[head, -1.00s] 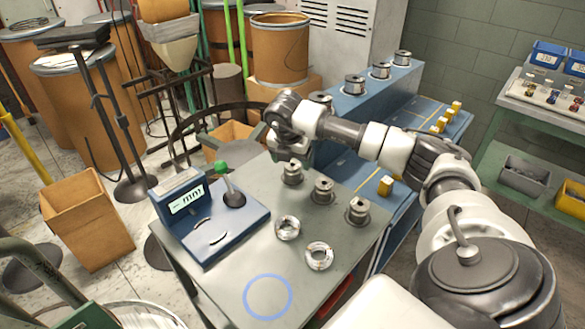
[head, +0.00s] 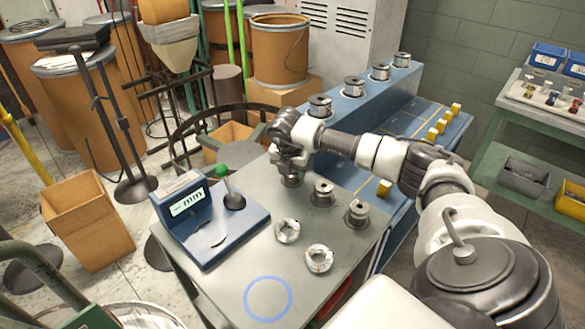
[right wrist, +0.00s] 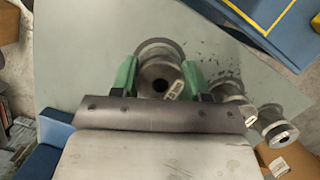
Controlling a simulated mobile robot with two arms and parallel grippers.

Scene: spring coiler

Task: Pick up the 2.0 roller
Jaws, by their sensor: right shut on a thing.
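Three metal rollers stand in a row on the grey table. My right gripper (head: 291,170) has come down over the far-left roller (head: 291,181), which is mostly hidden behind it in the head view. In the right wrist view the green fingers (right wrist: 161,75) sit on either side of this roller (right wrist: 153,70), shut on it. It has a small tag whose marking I cannot read. The middle roller (head: 323,193) and the near-right roller (head: 357,212) stand free. I cannot tell from the labels which size each is. My left gripper is not in view.
Two metal rings (head: 287,231) lie on the table in front of the rollers. A blue gauge (head: 212,225) with a green-knobbed lever stands at the left. A blue circle (head: 268,298) marks the bare near corner. The blue machine (head: 345,115) borders the table behind.

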